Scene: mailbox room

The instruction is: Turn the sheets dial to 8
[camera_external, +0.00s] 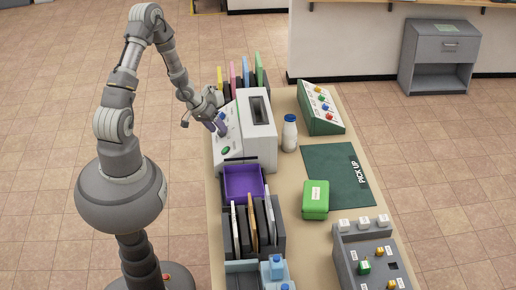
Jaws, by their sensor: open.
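My gripper (217,128) is at the sloped front panel of a white machine (258,145) on the long table. Its fingers are open and lie close over the panel, near a small dark knob. I cannot tell whether they touch it. The panel carries a green button (226,150) below the gripper and small markings too fine to read. The sheets dial and its setting cannot be made out, as the gripper covers part of the panel.
Colored folders (246,72) stand behind the machine. A white bottle (289,133) stands to its right, and a purple tray (243,181) sits in front. A green box (315,200), a dark green mat (337,174) and a button console (320,108) occupy the table's right side.

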